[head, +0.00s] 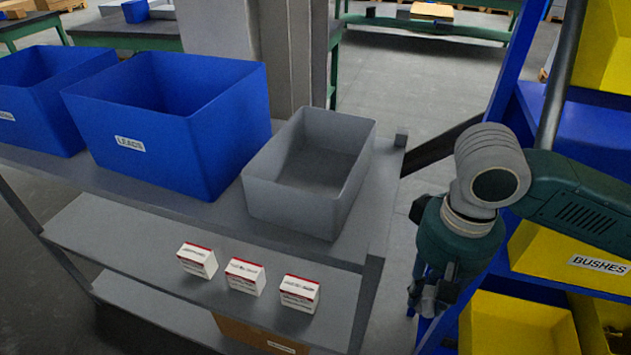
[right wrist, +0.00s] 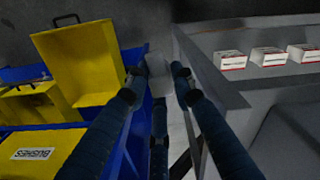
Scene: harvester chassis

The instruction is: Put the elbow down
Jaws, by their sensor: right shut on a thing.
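My right gripper (head: 428,296) hangs at the right of the head view, beside the right end of the grey shelf bench and in front of the yellow bins. In the right wrist view its fingers (right wrist: 158,84) are closed around a small pale grey piece, the elbow (right wrist: 157,68), held at the fingertips. The fingers hide part of it, and its full shape cannot be made out. In the head view I cannot clearly separate the elbow from the gripper. My left gripper is not in view.
An empty grey bin (head: 255,194) stands on the bench top, beside a blue LEADS bin (head: 140,160). Several small white-and-red boxes (head: 245,277) sit on the shelf below. A rack with yellow bins (head: 515,325), one labelled BUSHES, is at the right.

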